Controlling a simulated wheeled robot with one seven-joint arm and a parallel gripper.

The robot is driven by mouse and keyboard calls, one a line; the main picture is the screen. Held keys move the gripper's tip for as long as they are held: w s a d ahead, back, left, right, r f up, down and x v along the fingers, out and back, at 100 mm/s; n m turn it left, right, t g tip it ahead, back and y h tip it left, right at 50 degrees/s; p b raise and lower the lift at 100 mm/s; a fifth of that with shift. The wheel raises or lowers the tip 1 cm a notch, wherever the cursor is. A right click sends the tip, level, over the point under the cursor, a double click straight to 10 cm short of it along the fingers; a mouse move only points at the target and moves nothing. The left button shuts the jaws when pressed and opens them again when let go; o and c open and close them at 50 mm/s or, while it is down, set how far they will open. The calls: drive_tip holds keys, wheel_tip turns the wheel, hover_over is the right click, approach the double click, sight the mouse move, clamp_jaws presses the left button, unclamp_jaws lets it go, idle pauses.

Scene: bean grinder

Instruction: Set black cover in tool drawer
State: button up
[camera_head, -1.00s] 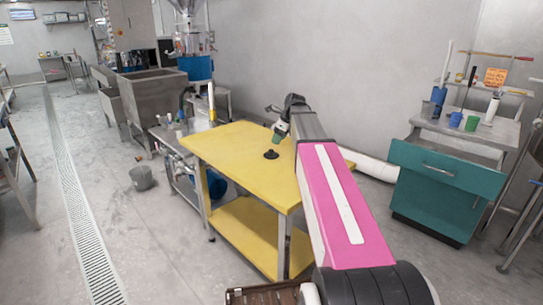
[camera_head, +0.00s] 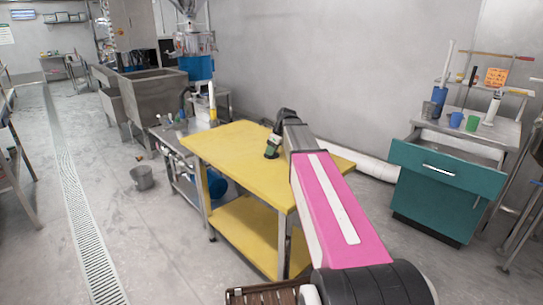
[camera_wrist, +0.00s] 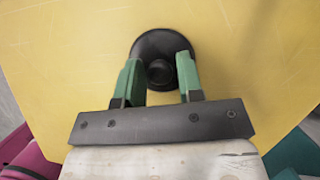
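The black cover (camera_wrist: 162,42) lies on the yellow table, a round disc with a knob in its middle. My gripper (camera_wrist: 159,62) is lowered over it, its green fingers on either side of the knob. The fingers are apart, with a small gap to the knob on both sides. In the head view my gripper (camera_head: 271,150) is at the table top and mostly hides the cover. The teal tool drawer (camera_head: 440,171) at the right is pulled out from its cabinet; its inside is only partly visible.
The yellow table (camera_head: 235,150) is otherwise clear on top. On the grey cabinet top stand a blue cup (camera_head: 456,120), a green cup (camera_head: 472,123) and other tools. A bucket (camera_head: 142,178) is on the floor at left.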

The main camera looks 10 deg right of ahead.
clamp_jaws()
drive_tip(key=shift+r, duration=0.15)
